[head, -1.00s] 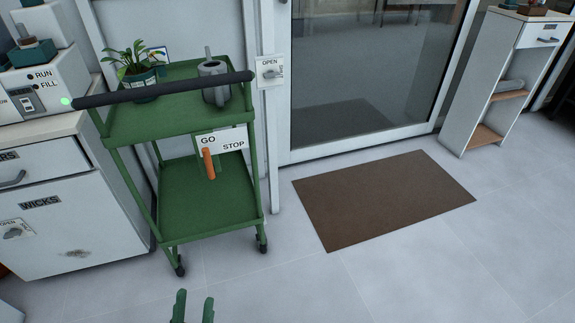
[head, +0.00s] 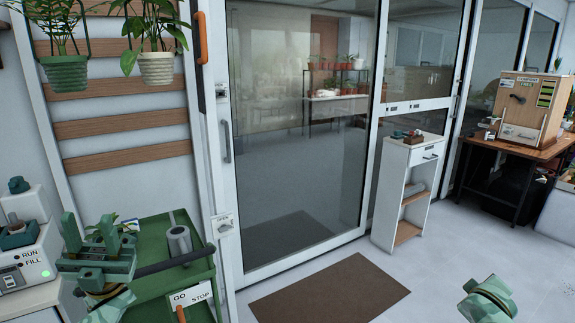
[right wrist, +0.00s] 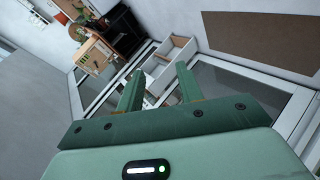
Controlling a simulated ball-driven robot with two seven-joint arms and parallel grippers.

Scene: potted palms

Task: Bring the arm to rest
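My left gripper (head: 88,222) is at the lower left of the head view, fingers pointing up and spread apart, with nothing seen held between them.
The cart carries a grey watering can (head: 179,240) and a dark handle bar. A RUN/FILL machine (head: 30,265) stands at the left. Two hanging pots (head: 157,68) are above. A glass door (head: 290,130), brown mat (head: 330,290) and white shelf unit (head: 405,190) lie beyond. Floor is clear at right.

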